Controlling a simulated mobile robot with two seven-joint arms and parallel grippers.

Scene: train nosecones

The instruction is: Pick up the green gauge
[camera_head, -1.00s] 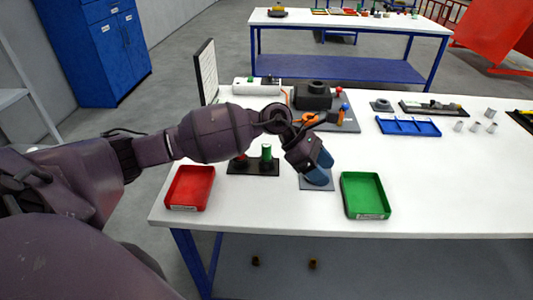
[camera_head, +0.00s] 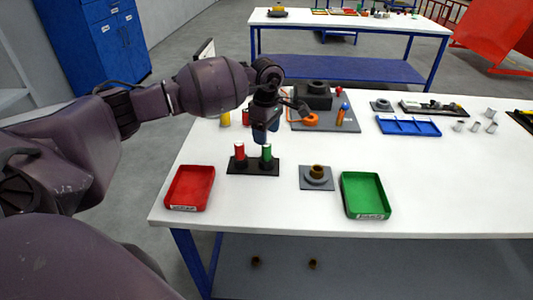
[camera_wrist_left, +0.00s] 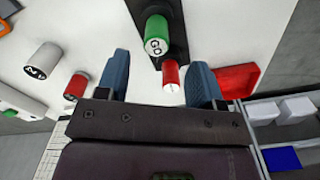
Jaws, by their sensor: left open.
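The green gauge (camera_head: 266,157) stands upright at the right of a black holder (camera_head: 240,168), with a red gauge (camera_head: 239,154) beside it at the left. My left gripper (camera_head: 266,138) is at the green gauge in the head view, and its fingers partly overlap the gauge's upper area. In the left wrist view the green gauge (camera_wrist_left: 157,36) shows its white "GO" end, ahead of the open blue fingers (camera_wrist_left: 158,85). The red gauge (camera_wrist_left: 171,76) lies between the fingers in that view. Nothing is held. My right gripper is not in view.
A red tray (camera_head: 190,205) is at the front left and a green tray (camera_head: 366,213) at the front right. A grey fixture with a brown ring (camera_head: 316,185) stands between. A dark block fixture (camera_head: 314,95) and a blue tray (camera_head: 408,133) are farther back.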

